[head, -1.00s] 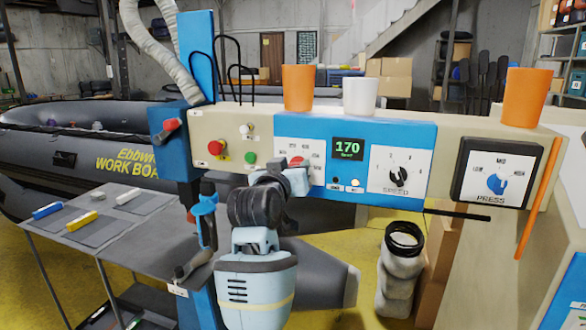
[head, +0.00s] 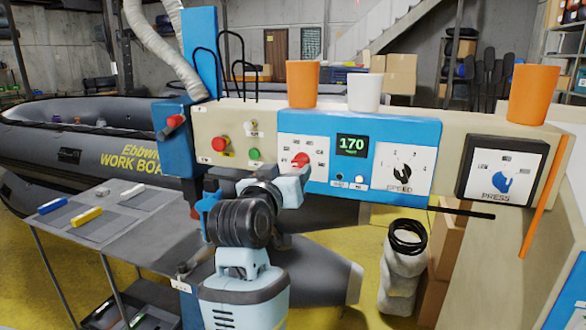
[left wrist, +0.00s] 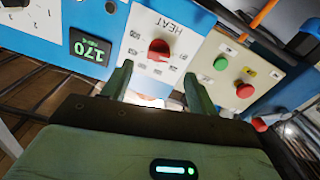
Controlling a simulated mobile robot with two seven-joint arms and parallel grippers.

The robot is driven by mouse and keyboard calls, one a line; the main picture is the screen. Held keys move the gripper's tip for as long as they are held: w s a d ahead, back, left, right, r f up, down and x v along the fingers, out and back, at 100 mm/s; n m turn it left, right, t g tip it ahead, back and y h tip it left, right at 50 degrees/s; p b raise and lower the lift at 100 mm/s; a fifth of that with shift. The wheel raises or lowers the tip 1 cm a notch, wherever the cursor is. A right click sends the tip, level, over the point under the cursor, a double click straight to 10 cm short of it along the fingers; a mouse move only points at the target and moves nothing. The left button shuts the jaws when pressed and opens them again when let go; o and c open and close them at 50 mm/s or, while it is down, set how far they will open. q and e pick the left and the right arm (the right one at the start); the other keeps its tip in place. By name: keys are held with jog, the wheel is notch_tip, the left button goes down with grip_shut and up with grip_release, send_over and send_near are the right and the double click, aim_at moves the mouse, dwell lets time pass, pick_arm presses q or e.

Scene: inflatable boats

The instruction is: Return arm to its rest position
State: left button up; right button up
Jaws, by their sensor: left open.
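My left arm rises from the bottom of the head view, in front of the blue and beige control panel (head: 290,128). My left gripper (left wrist: 155,80) is open, with nothing between its fingers in the left wrist view. In that view it faces the red HEAT knob (left wrist: 159,48), which is beyond the fingertips and looks free of them. The same HEAT knob (head: 300,159) shows just above my wrist in the head view. The fingers are hard to make out there. My right gripper is not in view.
A green display (head: 351,145) reads 170, with a SPEED dial (head: 403,171) and a PRESS dial (head: 501,181) to its right. Orange and white cups stand on the panel. A grey table (head: 120,225) is at left. A dark rod (head: 462,211) sticks out below the panel.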

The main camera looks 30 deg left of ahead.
pick_arm(q)
jog(key=shift+v, duration=0.95)
jog(key=s+d+f+m+g+h, duration=0.1)
jog(key=s+d+f+m, duration=0.1)
jog(key=f, duration=0.9)
jog(key=s+d+f+m+g+h, duration=0.1)
jog(key=s+d+f+g, duration=0.1)
jog(key=f, duration=1)
jog(key=s+d+f+m+g+h, duration=0.1)
jog(key=s+d+f+m+h, duration=0.15)
jog(key=f, duration=0.85)
jog(key=s+d+f+g+h, duration=0.1)
jog(key=s+d+f+g, duration=0.1)
jog(key=s+f, duration=0.7)
jog(key=s+d+f+m+g+h, duration=0.1)
jog(key=s+d+f, duration=0.3)
jog(key=s+f, duration=0.6)
jog(key=s, duration=0.3)
jog(key=shift+f+g, duration=0.2)
jog(key=shift+g, duration=0.2)
